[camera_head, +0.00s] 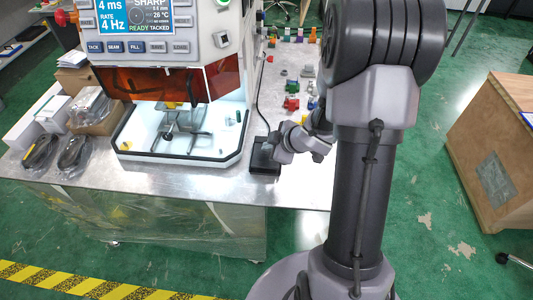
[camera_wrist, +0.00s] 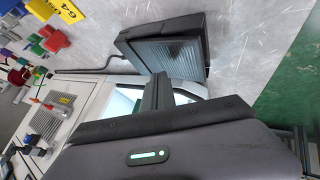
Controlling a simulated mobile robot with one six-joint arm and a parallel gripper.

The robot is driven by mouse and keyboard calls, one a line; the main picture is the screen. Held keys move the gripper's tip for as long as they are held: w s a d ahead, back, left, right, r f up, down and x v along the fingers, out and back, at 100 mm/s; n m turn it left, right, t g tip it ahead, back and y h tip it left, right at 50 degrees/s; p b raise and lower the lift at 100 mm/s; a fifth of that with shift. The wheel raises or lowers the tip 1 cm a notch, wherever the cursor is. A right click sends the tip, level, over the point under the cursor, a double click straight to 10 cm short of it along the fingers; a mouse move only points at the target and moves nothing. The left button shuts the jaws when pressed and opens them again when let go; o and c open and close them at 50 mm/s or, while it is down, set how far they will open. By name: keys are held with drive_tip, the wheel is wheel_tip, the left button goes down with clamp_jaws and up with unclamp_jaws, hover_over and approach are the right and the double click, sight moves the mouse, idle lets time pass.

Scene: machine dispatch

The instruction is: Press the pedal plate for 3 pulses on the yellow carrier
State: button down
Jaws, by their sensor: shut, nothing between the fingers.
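The black pedal (camera_head: 262,165) lies on the metal table to the right of the machine. In the wrist view, its ribbed pedal plate (camera_wrist: 172,57) faces my gripper (camera_wrist: 156,90). My gripper is shut and empty, its fingertips close to the plate's edge; I cannot tell whether they touch. In the head view, my gripper (camera_head: 279,143) is just above and right of the pedal. A yellow piece (camera_head: 172,105), perhaps the yellow carrier, sits on the fixture inside the lit machine chamber, partly hidden by the orange shield.
The machine's display (camera_head: 148,17) reads 4 ms, 4 Hz, SHARP, READY and TACKED. Coloured parts (camera_head: 291,103) stand on the table behind my gripper. Bagged black cables (camera_head: 75,150) and boxes lie at the left. A cable runs back from the pedal.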

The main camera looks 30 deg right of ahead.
drive_tip(key=shift+w+d+r+p, duration=0.1)
drive_tip(key=shift+w+r+p, duration=0.05)
drive_tip(key=shift+r+p, duration=1.2)
drive_tip(key=shift+w+d+r+p, duration=0.1)
drive_tip(key=shift+r+p, duration=1.15)
drive_tip(key=shift+p, duration=0.1)
drive_tip(key=shift+f, duration=0.1)
